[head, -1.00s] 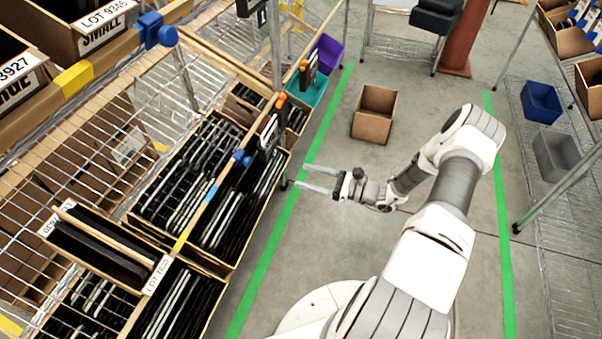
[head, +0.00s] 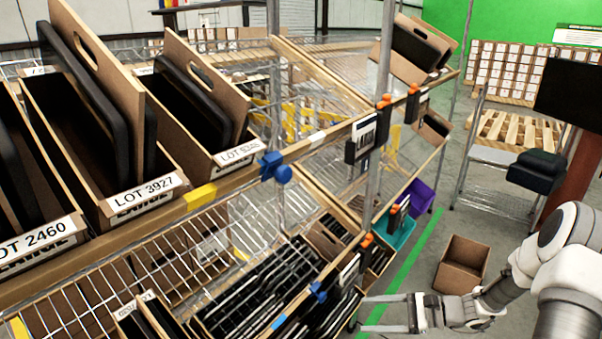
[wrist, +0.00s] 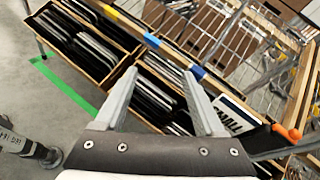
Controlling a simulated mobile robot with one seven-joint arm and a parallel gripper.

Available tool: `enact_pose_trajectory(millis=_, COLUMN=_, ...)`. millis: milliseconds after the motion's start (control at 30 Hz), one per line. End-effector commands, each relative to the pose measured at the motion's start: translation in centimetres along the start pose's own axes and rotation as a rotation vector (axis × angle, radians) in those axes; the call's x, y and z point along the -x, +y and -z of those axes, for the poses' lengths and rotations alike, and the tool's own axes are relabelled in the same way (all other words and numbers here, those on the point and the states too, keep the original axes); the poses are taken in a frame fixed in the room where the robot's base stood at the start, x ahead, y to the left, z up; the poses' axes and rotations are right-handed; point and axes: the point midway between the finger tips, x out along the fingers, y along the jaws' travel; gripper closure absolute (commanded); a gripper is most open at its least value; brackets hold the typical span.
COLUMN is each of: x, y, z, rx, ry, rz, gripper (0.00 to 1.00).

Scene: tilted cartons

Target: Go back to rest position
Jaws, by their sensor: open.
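My gripper (head: 388,313) is in the lower right of the head view, out in front of the shelf rack and pointing left toward it. Its two fingers are apart with nothing between them. In the wrist view my gripper (wrist: 160,92) also shows open and empty. Beyond its fingers are cartons of dark flat items (wrist: 88,48) on a lower shelf. A carton marked LOT 3927 (head: 95,180) stands on the upper shelf at the left of the head view, with dark items inside.
An open empty carton (head: 462,265) stands on the floor near my arm. The rack's front rail (head: 200,195) carries a blue clamp (head: 274,167). Purple (head: 415,197) and teal (head: 398,232) bins sit at the rack's end. A green floor line (head: 412,262) runs beside the rack.

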Motion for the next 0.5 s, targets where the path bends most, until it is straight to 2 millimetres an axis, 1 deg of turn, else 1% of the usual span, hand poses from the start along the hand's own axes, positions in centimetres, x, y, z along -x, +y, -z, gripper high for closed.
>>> enact_pose_trajectory(millis=33, x=0.0, y=0.1, z=-1.6, rx=0.052, ry=0.033, rz=-0.052, gripper=0.29)
enact_pose_trajectory(millis=100, x=0.1, y=0.4, z=-3.4, rx=0.118, ry=0.077, rz=-0.120, gripper=0.29)
enact_pose_trajectory(millis=333, x=0.7, y=1.9, z=-9.1, rx=0.339, ry=0.219, rz=-0.330, gripper=0.29)
enact_pose_trajectory(millis=500, x=1.6, y=3.2, z=-13.1, rx=0.506, ry=0.326, rz=-0.467, gripper=0.29)
